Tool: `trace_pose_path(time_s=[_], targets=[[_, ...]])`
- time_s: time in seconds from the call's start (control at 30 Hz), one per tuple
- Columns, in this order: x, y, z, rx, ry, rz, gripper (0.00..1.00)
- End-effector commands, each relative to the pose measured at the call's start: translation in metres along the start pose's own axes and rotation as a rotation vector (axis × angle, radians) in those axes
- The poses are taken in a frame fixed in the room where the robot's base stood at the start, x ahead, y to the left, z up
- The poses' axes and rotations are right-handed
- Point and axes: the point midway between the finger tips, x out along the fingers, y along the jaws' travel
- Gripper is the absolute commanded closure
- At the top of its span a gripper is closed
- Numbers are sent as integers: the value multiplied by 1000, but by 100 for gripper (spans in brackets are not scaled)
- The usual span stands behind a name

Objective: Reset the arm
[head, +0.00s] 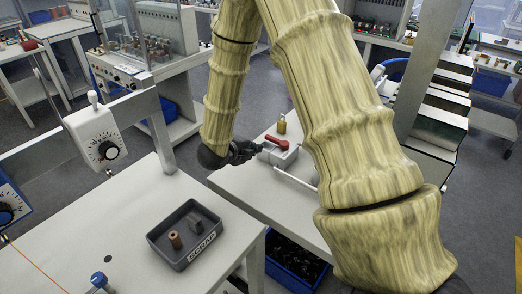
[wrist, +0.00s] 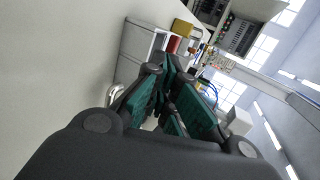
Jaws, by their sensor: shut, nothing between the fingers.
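My gripper (head: 256,148) is at the end of my bent, yellow-brown arm, low over the middle bench in the head view. It is dark and small there, beside a light grey block with a red lever (head: 277,142). I cannot tell whether it touches the lever. In the wrist view my gripper (wrist: 172,66) has its dark teal-padded fingers closed together with nothing held. Beyond the fingertips are the red lever (wrist: 173,44) and a yellow cylinder (wrist: 182,27). My upper arm hides part of the bench in the head view.
A dark tray (head: 165,250) labelled SCRAP holds a brown cylinder (head: 175,240) and a grey block (head: 194,223) on the near left bench. A blue bin (head: 292,262) sits below the middle bench. Shelves stand at right.

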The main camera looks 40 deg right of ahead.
Motion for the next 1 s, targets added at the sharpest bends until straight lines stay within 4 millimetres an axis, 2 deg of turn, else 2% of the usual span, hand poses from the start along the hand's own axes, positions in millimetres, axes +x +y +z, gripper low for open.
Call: trace_pose_path(time_s=[0.1, 0.23, 0.6, 1.0], targets=[[-17, 1, 2, 1, -2, 1, 100], [-28, 0, 3, 0, -1, 0, 100], [-37, -3, 2, 0, 1, 0, 100], [-66, -55, 2, 0, 1, 1, 100]])
